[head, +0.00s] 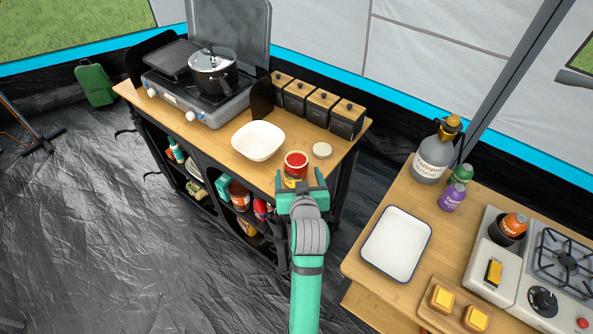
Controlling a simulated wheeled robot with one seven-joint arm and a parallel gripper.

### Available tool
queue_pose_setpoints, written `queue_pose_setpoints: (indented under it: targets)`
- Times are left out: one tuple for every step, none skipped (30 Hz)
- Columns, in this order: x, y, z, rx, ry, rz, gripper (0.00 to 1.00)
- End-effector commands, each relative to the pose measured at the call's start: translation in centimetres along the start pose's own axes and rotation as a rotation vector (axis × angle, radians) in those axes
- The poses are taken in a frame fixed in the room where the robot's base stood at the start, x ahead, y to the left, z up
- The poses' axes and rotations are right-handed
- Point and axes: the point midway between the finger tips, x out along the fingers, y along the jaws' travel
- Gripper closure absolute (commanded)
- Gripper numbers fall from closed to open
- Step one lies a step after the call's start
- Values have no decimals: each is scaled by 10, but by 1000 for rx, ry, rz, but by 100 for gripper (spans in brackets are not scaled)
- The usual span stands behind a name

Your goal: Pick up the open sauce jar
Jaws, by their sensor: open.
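The open sauce jar (296,163) stands upright near the front edge of the wooden camp kitchen top, with red sauce showing in its mouth. Its round pale lid (322,150) lies flat on the top to its right. My gripper (300,187) is open at the front side of the jar, with its fingers toward the jar's lower part. The jar's lower front is partly hidden by my gripper, and I cannot tell whether the fingers touch it.
A white bowl (258,141) sits just left of the jar. Several canisters (322,107) line the back, and a stove with a pot (213,72) stands at the left. A second counter at the right holds a white tray (396,244) and a large bottle (436,155).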

Motion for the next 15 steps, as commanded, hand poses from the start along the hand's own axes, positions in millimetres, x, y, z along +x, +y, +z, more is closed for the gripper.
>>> queue_pose_setpoints:
  targets:
    - [7,0,0,0,-1,0,22]
    - [11,0,0,0,-1,0,22]
    - [15,0,0,0,-1,0,22]
    - [18,0,0,0,0,0,22]
    - [20,0,0,0,0,0,22]
    - [22,0,0,0,0,0,22]
    - [23,0,0,1,-1,0,22]
    - [24,0,1,1,-1,0,22]
    - [27,-1,1,0,-1,-1,22]
    - [29,-1,1,0,0,-1,22]
    - [33,-1,1,0,0,-1,22]
    - [38,-2,1,0,0,-1,22]
    - [43,-2,1,0,0,-1,22]
    - [47,-2,2,0,-1,-2,22]
    - [53,-3,2,0,-1,-2,22]
